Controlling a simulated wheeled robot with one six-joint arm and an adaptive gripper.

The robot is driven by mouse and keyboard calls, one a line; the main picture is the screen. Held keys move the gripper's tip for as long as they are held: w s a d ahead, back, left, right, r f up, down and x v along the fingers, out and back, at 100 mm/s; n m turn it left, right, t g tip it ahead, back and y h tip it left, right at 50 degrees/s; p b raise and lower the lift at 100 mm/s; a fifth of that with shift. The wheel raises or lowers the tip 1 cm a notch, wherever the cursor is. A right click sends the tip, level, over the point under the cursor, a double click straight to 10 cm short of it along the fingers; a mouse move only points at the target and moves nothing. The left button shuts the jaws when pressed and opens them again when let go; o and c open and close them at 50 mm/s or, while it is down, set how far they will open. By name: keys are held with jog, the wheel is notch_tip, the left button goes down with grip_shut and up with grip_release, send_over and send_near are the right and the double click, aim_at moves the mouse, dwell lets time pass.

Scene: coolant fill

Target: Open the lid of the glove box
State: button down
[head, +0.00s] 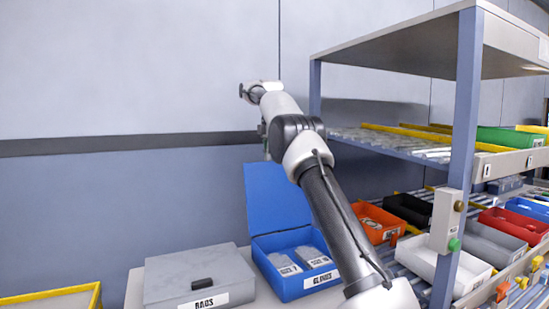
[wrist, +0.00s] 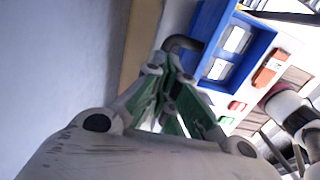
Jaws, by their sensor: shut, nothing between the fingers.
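The glove box (head: 291,289) is a blue box labelled GLOVES on the light bench. Its blue lid (head: 275,197) stands upright at the back, and packs of gloves (head: 313,256) show inside. The wrist view also shows the open blue box (wrist: 247,54) with white packs in it, beyond the fingers to the upper right. My gripper (wrist: 171,68) is shut and empty, with green finger linkages. In the head view my arm reaches above the box and mostly hides the gripper, near the top of the lid. I cannot tell whether it touches the lid.
A closed grey box labelled RAGS (head: 200,279) stands just left of the glove box. A yellow-rimmed tray (head: 55,297) is at the lower left. A shelf rack (head: 462,130) with several coloured bins stands close on the right. The wall (head: 120,190) is behind.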

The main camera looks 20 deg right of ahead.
jog(key=shift+w+a+f+g, duration=0.15)
jog(key=shift+w+f, duration=0.1)
jog(key=shift+f, duration=0.5)
jog(key=shift+w+d+f+g, duration=0.15)
jog(key=shift+w+f, duration=0.1)
jog(key=shift+f, duration=0.5)
jog(key=shift+a, duration=0.1)
jog(key=c, duration=1.5)
grip_release()
jog(key=shift+w, duration=0.1)
jog(key=shift+w+f, duration=0.15)
jog(key=shift+w, duration=0.05)
jog(key=shift+r, duration=0.2)
